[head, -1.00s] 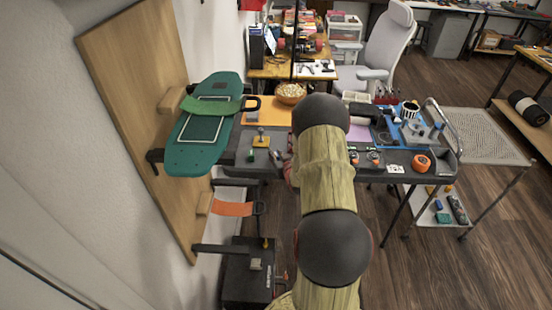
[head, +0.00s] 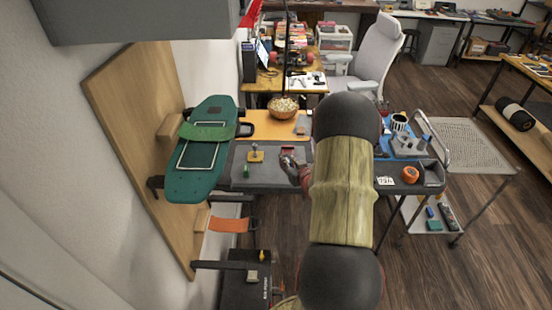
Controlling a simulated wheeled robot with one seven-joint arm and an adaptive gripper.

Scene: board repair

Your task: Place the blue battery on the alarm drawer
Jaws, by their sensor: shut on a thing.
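My gripper (head: 290,159) is in the head view, over the grey mat on the workbench, just left of my arm link. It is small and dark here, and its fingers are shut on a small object. A reddish patch shows at the fingertips, but I cannot tell whether the held object is the blue battery. A small blue item (head: 430,212) lies on the lower shelf of the cart at the right; its kind is too small to tell. I cannot pick out the alarm drawer for certain.
A grey mat (head: 266,177) holds a yellow-based part (head: 256,155) and a small green piece (head: 246,171). A green skateboard (head: 190,180) hangs on the left wall panel. A grey box (head: 140,20) juts in at top left. A wooden bowl (head: 284,108) stands behind.

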